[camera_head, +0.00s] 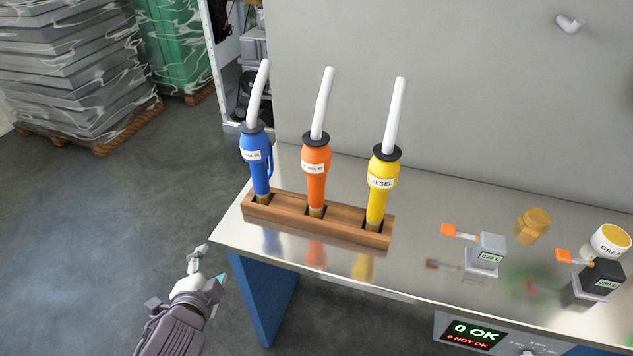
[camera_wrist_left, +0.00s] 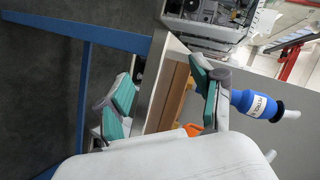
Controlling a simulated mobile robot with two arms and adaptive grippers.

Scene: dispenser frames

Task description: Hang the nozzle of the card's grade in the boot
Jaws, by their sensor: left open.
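A blue nozzle (camera_head: 257,165), an orange nozzle (camera_head: 316,170) and a yellow nozzle (camera_head: 381,185) stand upright in a wooden rack (camera_head: 345,226), spouts up. The yellow one's label reads DIESEL; the other labels are too small to read surely. My left gripper (camera_head: 208,272) is open and empty, beyond the table's left front edge, left of and below the rack. In the left wrist view its teal fingers (camera_wrist_left: 162,88) are apart, with the blue nozzle (camera_wrist_left: 260,105) beyond the right finger. I cannot make out a grade card or a boot. My right gripper is not in view.
The steel table (camera_head: 420,275) also holds a grey block (camera_head: 488,250) and a dark block (camera_head: 604,276) with orange levers, a gold piece (camera_head: 533,225) and a labelled cup (camera_head: 609,240). A pale fitting (camera_head: 569,23) is on the wall.

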